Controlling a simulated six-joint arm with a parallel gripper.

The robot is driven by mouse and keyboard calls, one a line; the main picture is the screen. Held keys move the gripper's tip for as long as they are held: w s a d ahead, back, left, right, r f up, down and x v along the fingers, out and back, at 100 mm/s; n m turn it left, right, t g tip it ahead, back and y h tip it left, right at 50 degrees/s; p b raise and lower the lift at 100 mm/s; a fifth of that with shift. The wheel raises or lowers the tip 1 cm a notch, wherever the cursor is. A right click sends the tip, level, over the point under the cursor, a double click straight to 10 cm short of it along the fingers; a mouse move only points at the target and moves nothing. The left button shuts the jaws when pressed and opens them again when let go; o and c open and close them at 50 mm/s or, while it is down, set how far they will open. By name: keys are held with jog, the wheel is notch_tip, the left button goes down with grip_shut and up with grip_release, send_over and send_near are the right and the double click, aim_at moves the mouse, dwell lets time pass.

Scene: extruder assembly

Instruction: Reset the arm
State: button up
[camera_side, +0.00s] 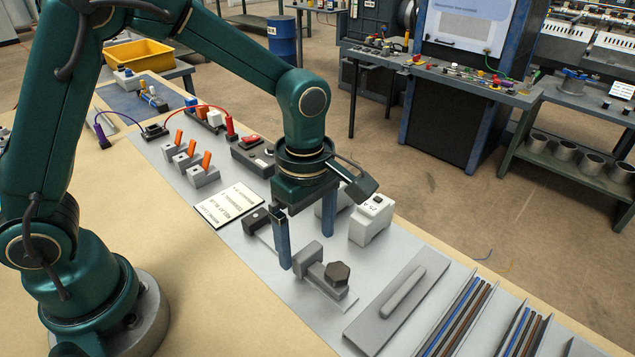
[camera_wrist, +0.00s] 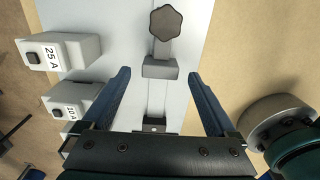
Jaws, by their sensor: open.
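My gripper (camera_side: 306,251) hangs below my wrist over the grey work plate, its two blue fingers pointing down and spread apart, with nothing held. It also shows in the wrist view (camera_wrist: 158,75), with a finger on each side of a grey rail fixture. The fixture has an upright grey block (camera_wrist: 160,67) and a dark hexagonal knob (camera_wrist: 165,23); in the side view the knob (camera_side: 338,274) is right of the fingers. Whether the fingers touch the fixture cannot be told.
A white block marked 25 A (camera_wrist: 62,50) and one marked 10 A (camera_wrist: 72,107) stand beside the fingers. A white label card (camera_side: 228,204), orange-lever switches (camera_side: 188,160), a grey plate with a raised bar (camera_side: 400,295) and trays of blue and brown rods (camera_side: 455,318) lie around.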

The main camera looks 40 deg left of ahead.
jog(key=shift+r, duration=1)
jog(key=shift+w+a+r, duration=0.1)
jog(key=shift+w+r, duration=0.1)
jog(key=shift+r, duration=0.1)
jog(key=s+a+r+m+t, duration=0.2)
jog(key=r, duration=0.3)
jog(key=s+a+r+m+t, duration=0.1)
jog(key=s+a+r+t, duration=0.15)
jog(key=r, duration=0.25)
jog(key=s+a+f+m, duration=0.1)
jog(key=s+m, duration=0.2)
jog(key=m, duration=0.4)
jog(key=s+a+m+t, duration=0.1)
jog(key=s+m, duration=0.2)
jog(key=m, duration=0.5)
jog(key=shift+s+a+f, duration=0.3)
jog(key=shift+f, duration=0.1)
